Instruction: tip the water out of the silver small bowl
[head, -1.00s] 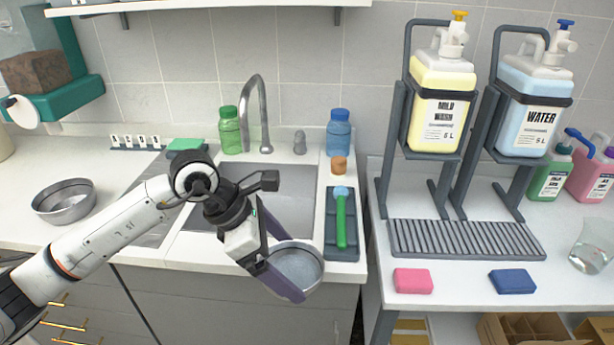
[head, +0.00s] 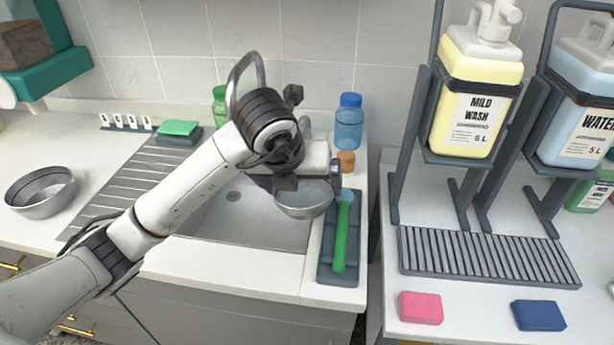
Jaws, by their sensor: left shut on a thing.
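The silver small bowl (head: 303,208) hangs over the right part of the sink (head: 250,215), close to the tray with the green brush. It looks roughly upright. Its inside is pale, and I cannot tell how much water is in it. My left gripper (head: 302,186) is shut on the bowl from behind and above; the fingers are largely hidden by the wrist. My right gripper is not in view.
A larger metal bowl (head: 40,192) stands on the left counter. A dark tray (head: 340,270) with a green brush (head: 341,235) lies right of the sink. The tap (head: 246,75), a green bottle (head: 219,105) and a blue bottle (head: 349,122) stand behind the sink.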

